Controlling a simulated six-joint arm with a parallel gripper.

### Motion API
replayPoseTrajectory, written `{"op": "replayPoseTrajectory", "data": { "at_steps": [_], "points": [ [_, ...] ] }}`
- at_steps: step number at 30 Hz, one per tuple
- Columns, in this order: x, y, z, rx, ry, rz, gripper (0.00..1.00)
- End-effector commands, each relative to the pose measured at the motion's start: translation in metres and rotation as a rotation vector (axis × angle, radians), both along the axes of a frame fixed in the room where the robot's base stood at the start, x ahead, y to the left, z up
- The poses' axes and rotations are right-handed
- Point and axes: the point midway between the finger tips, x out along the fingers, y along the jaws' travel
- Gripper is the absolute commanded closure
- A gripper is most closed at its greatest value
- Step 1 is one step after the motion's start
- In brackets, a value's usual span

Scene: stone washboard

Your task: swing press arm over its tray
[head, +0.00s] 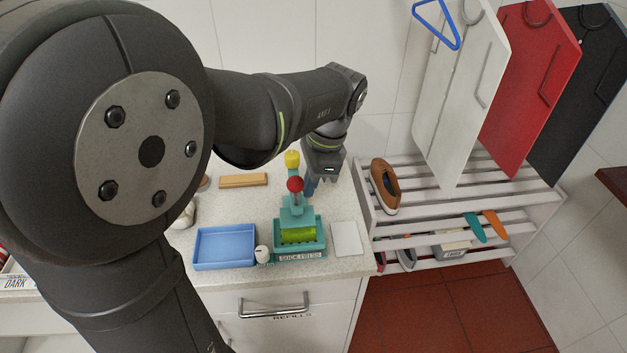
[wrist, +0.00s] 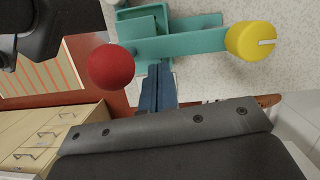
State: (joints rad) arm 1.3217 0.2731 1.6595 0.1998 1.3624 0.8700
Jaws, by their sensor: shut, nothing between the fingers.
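The teal sock press stands on the counter in the head view; its tray (head: 322,243) holds something green (head: 298,236). The teal press arm (head: 296,202) stretches back from the tray; it carries a red ball (head: 295,184), and a yellow knob (head: 292,160) shows at the far end. My gripper (head: 311,190) is shut and empty, just right of the red ball. In the wrist view, the blue fingers (wrist: 158,78) lie between the red ball (wrist: 111,67) and the yellow knob (wrist: 250,40), close to the teal bar (wrist: 190,42); contact is unclear.
A blue tray (head: 224,248) and a small white object (head: 262,254) stand left of the press; a white pad (head: 346,239) lies right of it. A wooden block (head: 243,180) lies behind. A slatted shoe rack (head: 455,215) stands at the right.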

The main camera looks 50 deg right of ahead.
Motion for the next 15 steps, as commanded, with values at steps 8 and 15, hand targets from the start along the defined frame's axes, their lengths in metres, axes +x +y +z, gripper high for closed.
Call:
{"op": "replayPoseTrajectory", "data": {
  "at_steps": [8, 15],
  "points": [
    [-0.007, -0.007, 0.0, 0.0, 0.0, -0.002, 1.0],
    [-0.032, -0.033, 0.018, -0.006, -0.001, 0.0, 1.0]
  ]
}}
